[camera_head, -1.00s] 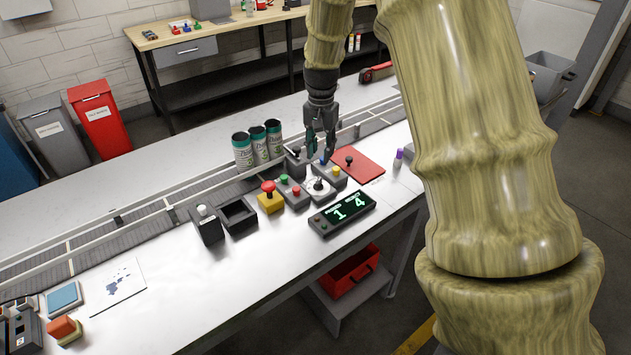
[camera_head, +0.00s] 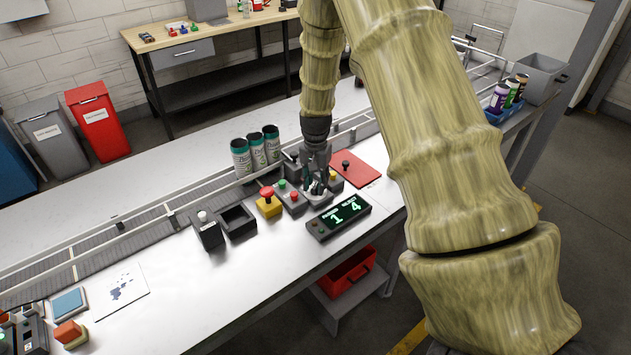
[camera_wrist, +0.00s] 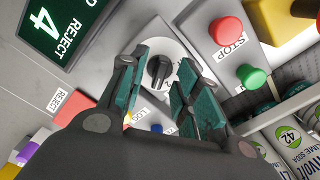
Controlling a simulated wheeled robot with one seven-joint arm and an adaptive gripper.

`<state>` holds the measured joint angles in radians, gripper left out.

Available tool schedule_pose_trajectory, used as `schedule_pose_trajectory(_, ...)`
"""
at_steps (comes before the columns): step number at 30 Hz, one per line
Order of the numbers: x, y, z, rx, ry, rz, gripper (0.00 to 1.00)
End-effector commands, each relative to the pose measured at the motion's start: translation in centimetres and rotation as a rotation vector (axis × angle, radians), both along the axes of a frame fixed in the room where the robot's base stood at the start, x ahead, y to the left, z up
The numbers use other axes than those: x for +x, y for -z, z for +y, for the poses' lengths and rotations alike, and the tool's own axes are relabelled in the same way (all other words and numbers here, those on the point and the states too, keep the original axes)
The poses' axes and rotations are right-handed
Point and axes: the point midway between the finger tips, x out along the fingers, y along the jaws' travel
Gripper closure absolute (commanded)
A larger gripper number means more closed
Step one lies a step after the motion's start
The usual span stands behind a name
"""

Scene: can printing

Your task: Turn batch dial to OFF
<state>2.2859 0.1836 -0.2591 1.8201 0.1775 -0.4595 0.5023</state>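The batch dial is a black knob (camera_wrist: 160,70) on a pale round plate, seen in the wrist view between my fingertips. In the head view its plate (camera_head: 316,199) is mostly hidden by my gripper. My gripper (camera_wrist: 159,83) is open, with its teal finger pads on either side of the knob and a gap showing around it. In the head view my gripper (camera_head: 317,183) points down over the dial. I cannot tell whether any pad touches the knob. The dial's position labels are not readable.
A red STOP button (camera_wrist: 226,31) and a green button (camera_wrist: 251,77) sit beside the dial. A yellow-based red button (camera_head: 268,201), a counter display (camera_head: 339,215), a red plate (camera_head: 355,168) and several cans (camera_head: 257,151) stand close by.

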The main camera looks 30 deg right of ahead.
Motion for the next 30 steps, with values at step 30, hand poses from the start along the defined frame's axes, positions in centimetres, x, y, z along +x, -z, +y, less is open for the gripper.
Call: schedule_pose_trajectory(30,-0.03,0.33,-0.03,0.0,-0.05,0.0,1.0)
